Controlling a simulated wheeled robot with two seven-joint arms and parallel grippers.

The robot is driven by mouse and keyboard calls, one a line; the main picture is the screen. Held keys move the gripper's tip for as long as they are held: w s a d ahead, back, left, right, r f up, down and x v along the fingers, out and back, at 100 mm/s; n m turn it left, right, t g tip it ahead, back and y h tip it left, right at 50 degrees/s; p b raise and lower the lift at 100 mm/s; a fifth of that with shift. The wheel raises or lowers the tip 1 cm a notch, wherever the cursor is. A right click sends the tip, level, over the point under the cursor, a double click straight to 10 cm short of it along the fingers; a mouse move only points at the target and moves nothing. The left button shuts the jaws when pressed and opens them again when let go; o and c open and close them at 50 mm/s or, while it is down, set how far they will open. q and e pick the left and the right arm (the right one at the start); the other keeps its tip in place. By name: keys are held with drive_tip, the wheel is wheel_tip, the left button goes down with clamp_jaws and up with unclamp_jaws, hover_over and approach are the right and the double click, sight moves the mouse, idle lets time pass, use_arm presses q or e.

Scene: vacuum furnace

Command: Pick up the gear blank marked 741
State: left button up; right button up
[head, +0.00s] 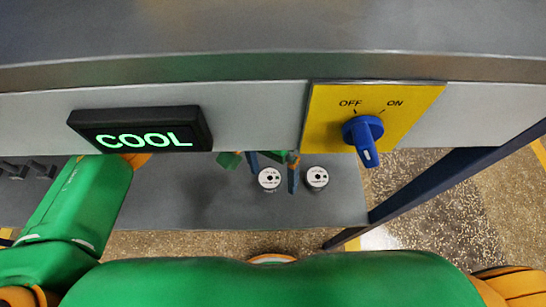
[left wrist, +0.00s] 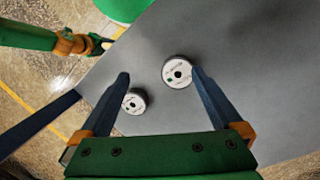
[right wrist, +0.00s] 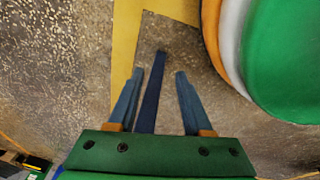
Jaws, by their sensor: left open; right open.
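Two round, white-topped gear blanks stand on the grey shelf, the left one (head: 269,179) and the right one (head: 317,178) in the head view. Their printed marks are too small to read. My left gripper (head: 273,174) is open, with the left blank between its fingers in the head view. In the left wrist view this gripper (left wrist: 160,76) has the larger-looking blank (left wrist: 177,71) close by its right fingertip and the other blank (left wrist: 134,102) beside its left finger. Whether a finger touches either is unclear. My right gripper (right wrist: 157,74) is open and empty over the floor.
The furnace front overhangs the grey shelf (head: 230,210). It carries a display reading COOL (head: 143,139) and a blue knob (head: 363,135) on a yellow OFF/ON plate. A blue post (head: 450,170) stands at the right; a blue bar (right wrist: 150,95) appears between my right fingers in that wrist view.

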sight(270, 178)
use_arm(q)
drive_tip(key=w+m, duration=0.1)
drive_tip(key=w+t, duration=0.1)
drive_tip(key=w, duration=0.1)
drive_tip(key=shift+a+r+m+t+y, duration=0.2)
drive_tip(key=shift+a+m+t+y, duration=0.1)
drive_tip(key=shift+a+m, duration=0.1)
drive_tip(key=shift+w+a+f, duration=0.1)
drive_tip(key=shift+f, duration=0.05)
drive_tip(key=f, duration=0.4)
drive_tip(key=s+f, duration=0.1)
drive_tip(key=f, duration=0.1)
drive_tip(key=shift+d+b, duration=0.2)
drive_tip(key=shift+b, duration=0.1)
clamp_jaws()
use_arm(e)
drive_tip(key=shift+a+f, duration=0.25)
drive_tip(key=shift+a, duration=0.35)
drive_tip(key=shift+a+f, duration=0.25)
drive_tip(key=shift+a, duration=0.35)
